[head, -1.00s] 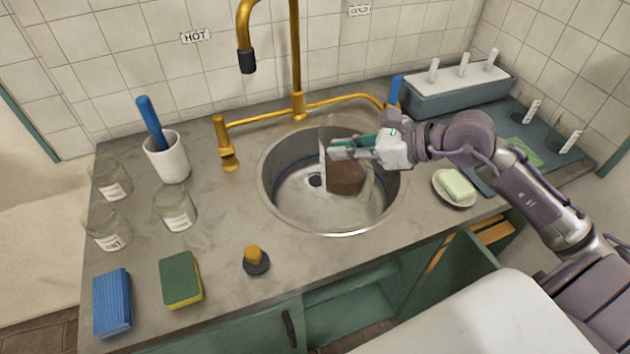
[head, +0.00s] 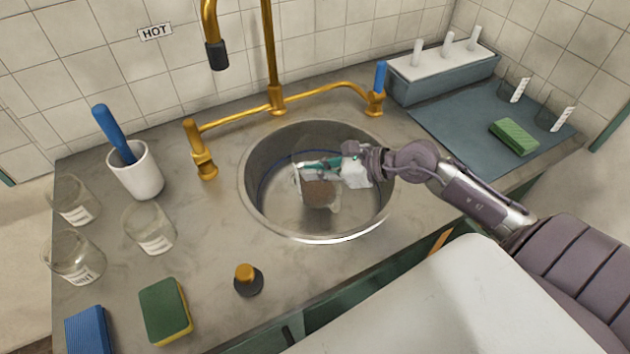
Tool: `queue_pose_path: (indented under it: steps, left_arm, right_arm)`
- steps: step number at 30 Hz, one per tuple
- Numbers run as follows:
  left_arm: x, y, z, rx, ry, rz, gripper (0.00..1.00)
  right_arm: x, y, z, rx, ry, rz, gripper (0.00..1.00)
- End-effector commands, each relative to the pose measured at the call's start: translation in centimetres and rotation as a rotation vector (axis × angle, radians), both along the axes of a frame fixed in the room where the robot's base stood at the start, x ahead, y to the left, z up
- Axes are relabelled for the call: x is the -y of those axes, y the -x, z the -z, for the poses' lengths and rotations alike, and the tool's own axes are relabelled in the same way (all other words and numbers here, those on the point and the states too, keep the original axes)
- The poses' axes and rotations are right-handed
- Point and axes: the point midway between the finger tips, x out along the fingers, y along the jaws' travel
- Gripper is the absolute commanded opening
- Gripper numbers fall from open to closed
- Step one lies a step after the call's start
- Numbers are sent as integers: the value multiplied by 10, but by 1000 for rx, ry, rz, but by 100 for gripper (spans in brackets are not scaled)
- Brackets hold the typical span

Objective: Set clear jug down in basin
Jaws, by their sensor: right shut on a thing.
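The clear jug (head: 320,193) is see-through, with a brown patch showing in it and a pale label strip at its left side. It is inside the round steel basin (head: 257,206), below the rim level in the picture. My right gripper (head: 318,169) reaches in from the right and is shut on the jug's upper part, its fingers covering some of it. I cannot tell whether the jug's base touches the basin floor. The basin's drain is hidden. My left gripper is not in view.
A brass tap (head: 270,60) and pipe stand behind the basin. Glass jars (head: 150,230), a white cup (head: 136,172) and sponges (head: 165,310) are at left. A blue-grey mat (head: 460,125) lies at right.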

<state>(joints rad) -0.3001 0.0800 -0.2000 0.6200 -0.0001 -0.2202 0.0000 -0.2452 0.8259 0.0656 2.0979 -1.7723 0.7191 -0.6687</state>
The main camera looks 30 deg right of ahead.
Motion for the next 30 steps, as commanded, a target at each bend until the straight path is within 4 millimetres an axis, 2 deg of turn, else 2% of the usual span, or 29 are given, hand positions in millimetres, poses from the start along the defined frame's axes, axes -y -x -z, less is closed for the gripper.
queue_pose_path:
  steps: [7, 20, 21, 24, 30]
  left_arm:
    - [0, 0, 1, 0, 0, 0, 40]
    - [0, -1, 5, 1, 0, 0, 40]
    - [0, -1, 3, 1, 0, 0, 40]
    - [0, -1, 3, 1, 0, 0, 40]
    - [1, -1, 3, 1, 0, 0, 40]
  right_arm:
    - [0, 0, 30, 2, -1, 2, 0]
    - [0, 0, 38, 4, 0, 1, 0]
    - [0, 0, 38, -1, 0, 0, 14]
    - [0, 0, 38, -2, 0, 0, 31]
    - [0, 0, 38, -2, 0, 0, 33]
